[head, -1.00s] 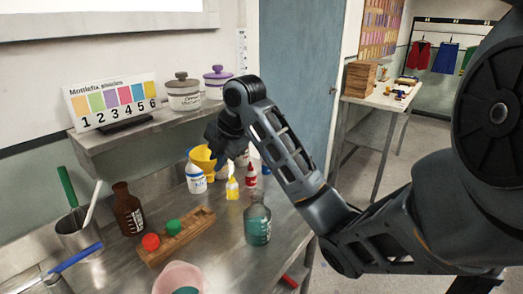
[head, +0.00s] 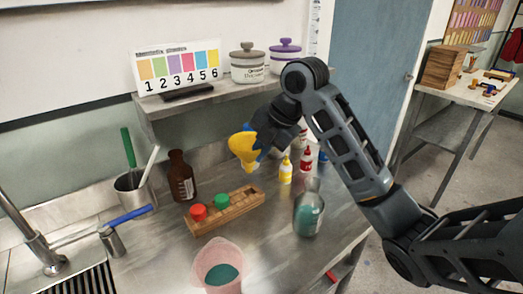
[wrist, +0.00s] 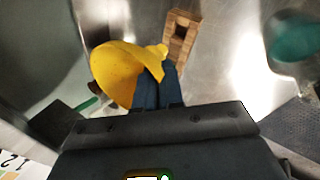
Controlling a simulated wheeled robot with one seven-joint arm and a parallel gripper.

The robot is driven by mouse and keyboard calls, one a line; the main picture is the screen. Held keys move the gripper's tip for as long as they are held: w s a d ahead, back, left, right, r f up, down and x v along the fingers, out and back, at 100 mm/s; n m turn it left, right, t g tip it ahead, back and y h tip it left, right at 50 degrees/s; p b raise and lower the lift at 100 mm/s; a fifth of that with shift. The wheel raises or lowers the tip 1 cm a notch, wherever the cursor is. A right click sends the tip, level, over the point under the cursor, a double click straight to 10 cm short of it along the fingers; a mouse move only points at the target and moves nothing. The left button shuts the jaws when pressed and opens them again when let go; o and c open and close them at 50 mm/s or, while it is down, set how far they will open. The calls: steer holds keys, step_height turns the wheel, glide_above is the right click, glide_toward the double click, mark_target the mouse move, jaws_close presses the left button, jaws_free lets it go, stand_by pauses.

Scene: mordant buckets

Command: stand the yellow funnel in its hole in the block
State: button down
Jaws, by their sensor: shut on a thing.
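The yellow funnel (head: 243,146) is in my gripper (head: 262,146), held above the bench behind the wooden block. In the wrist view the funnel (wrist: 117,75) lies across my blue-grey fingers (wrist: 158,90), wide mouth to the left and narrow end to the right. The wooden block (head: 238,211) lies on the bench, with a red cap (head: 198,212) and a green cap (head: 221,201) on its left half; its right half looks free. In the wrist view part of the block (wrist: 190,20) shows beyond the funnel, with a dark square hole.
A teal-filled bottle (head: 308,215), a pink beaker (head: 218,266) and a brown bottle (head: 181,178) stand around the block.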

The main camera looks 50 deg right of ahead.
steer(key=shift+f+b, duration=2.2)
steer(key=shift+f, duration=0.45)
steer(key=shift+f+b, duration=2)
steer(key=shift+b, duration=0.35)
steer(key=c, duration=1.2)
jaws_free()
steer(key=shift+f, duration=0.1)
